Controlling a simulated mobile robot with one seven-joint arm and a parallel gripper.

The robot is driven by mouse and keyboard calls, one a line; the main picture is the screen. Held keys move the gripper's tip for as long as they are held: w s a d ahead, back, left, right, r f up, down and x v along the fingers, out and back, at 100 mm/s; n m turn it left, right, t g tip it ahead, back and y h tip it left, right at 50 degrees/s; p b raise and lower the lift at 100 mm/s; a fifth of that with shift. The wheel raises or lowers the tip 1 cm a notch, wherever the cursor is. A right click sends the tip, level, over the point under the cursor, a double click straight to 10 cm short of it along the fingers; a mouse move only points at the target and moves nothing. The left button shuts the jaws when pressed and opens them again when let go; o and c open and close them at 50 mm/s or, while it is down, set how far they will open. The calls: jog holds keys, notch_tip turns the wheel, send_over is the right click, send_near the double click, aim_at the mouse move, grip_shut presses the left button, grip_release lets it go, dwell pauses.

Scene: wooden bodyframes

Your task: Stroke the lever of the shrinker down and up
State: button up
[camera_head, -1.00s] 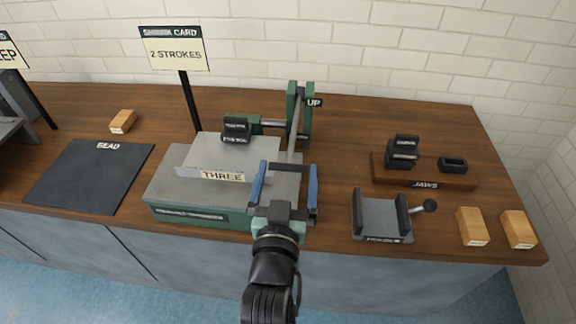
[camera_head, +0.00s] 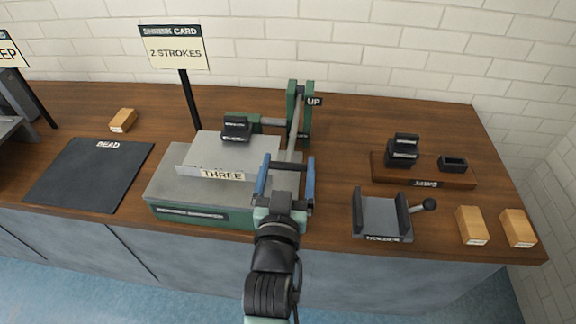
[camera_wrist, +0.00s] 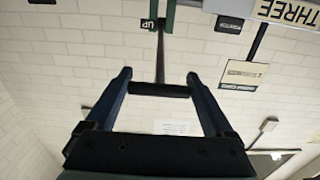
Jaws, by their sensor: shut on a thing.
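The shrinker (camera_head: 185,196) is a green and grey machine on the bench, with a grey plate marked THREE. Its lever (camera_head: 295,122) runs from the green post at the back, near an UP tag (camera_head: 314,101), toward me. The lever ends in a dark crossbar handle (camera_head: 286,165). My gripper (camera_head: 287,163) has blue fingers, shut on the two ends of this handle. In the wrist view the handle (camera_wrist: 160,90) spans between the fingertips, with the lever rising behind it to the UP tag (camera_wrist: 152,24). Part of the lever's lower side is hidden by my gripper.
A card reading 2 STROKES (camera_head: 175,49) stands on a post behind the shrinker. A jaws rack (camera_head: 425,176), a grey holder with a knob (camera_head: 382,220) and wooden blocks (camera_head: 472,226) lie at right. A dark mat (camera_head: 88,177) lies at left.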

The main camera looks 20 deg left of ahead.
grip_shut()
jog(key=shift+r+p, duration=0.8)
jog(key=shift+p, duration=0.4)
jog(key=r+g+p, duration=0.1)
jog(key=r+p, duration=0.1)
jog(key=p, duration=0.2)
jog(key=w+r+g+p, duration=0.1)
jog(key=r+p, duration=0.2)
jog(key=p, duration=0.2)
jog(key=w+r+g+h+p, duration=0.1)
jog(key=r+p, duration=0.2)
jog(key=p, duration=0.1)
jog(key=shift+w+a+r, duration=0.2)
jog(key=shift+a, duration=0.15)
jog(key=w+a+r+g+p, duration=0.2)
jog(key=w+r+p, duration=0.4)
jog(key=r+p, duration=0.3)
jog(key=shift+w+g+h+p, duration=0.3)
jog(key=shift+w+g+h, duration=0.1)
jog(key=shift+g, duration=0.3)
jog(key=shift+r, duration=0.1)
jog(key=o, duration=1.3)
grip_release()
jog(key=shift+o, duration=0.7)
jog(key=shift+f, duration=0.2)
